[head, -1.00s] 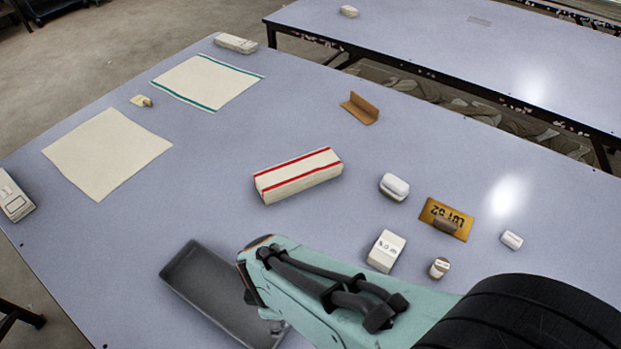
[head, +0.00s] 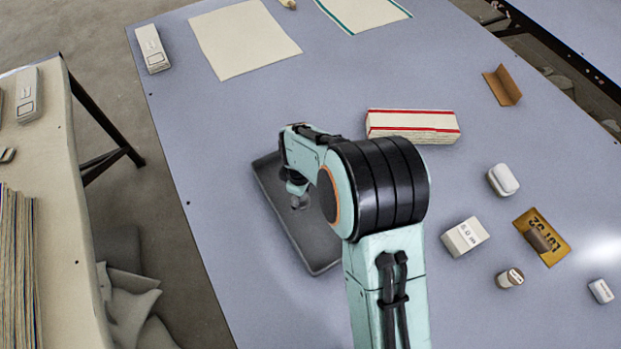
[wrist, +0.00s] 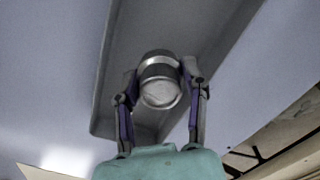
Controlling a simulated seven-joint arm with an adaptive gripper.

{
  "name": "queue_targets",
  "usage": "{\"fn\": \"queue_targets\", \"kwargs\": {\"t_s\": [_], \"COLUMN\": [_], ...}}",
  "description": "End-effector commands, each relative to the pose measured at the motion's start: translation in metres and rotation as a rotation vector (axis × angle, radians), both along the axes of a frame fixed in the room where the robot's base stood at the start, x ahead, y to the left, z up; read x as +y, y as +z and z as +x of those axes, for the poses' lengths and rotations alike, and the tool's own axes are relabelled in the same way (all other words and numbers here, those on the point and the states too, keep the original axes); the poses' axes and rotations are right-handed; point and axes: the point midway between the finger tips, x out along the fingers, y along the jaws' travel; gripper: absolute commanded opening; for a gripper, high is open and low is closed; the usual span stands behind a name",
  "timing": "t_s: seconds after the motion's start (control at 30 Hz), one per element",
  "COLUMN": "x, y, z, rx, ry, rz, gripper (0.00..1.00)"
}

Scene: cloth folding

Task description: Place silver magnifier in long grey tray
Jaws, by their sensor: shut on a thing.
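The silver magnifier (wrist: 160,88), a short round metallic piece with a bright band, is between the two fingers of my gripper (wrist: 160,84) in the wrist view. My gripper is shut on it. The long grey tray (wrist: 220,30) lies behind the magnifier in that view. In the head view the tray (head: 318,250) lies on the table, partly hidden by my arm. My gripper (head: 299,201) points down over the tray's inside there. I cannot tell whether the magnifier touches the tray floor.
A cream block with red stripes (head: 412,126) lies just beyond my arm. A white box (head: 464,237), a small round jar (head: 510,278), a rounded white case (head: 503,180) and a yellow plate (head: 551,247) lie to the right. The table left of the tray is clear.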

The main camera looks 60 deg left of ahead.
Motion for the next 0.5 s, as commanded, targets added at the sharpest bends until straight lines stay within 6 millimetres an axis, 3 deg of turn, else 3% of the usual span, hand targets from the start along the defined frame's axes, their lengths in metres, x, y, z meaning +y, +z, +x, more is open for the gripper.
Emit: {"fn": "queue_targets", "kwargs": {"t_s": [0.2,0.5], "x": [0.003,0.004], "y": [-0.031,-0.035], "z": [0.001,0.001], "rx": [0.0,0.0], "ry": [0.001,0.001], "rz": [-0.003,0.0], "gripper": [0.06,0.06]}}
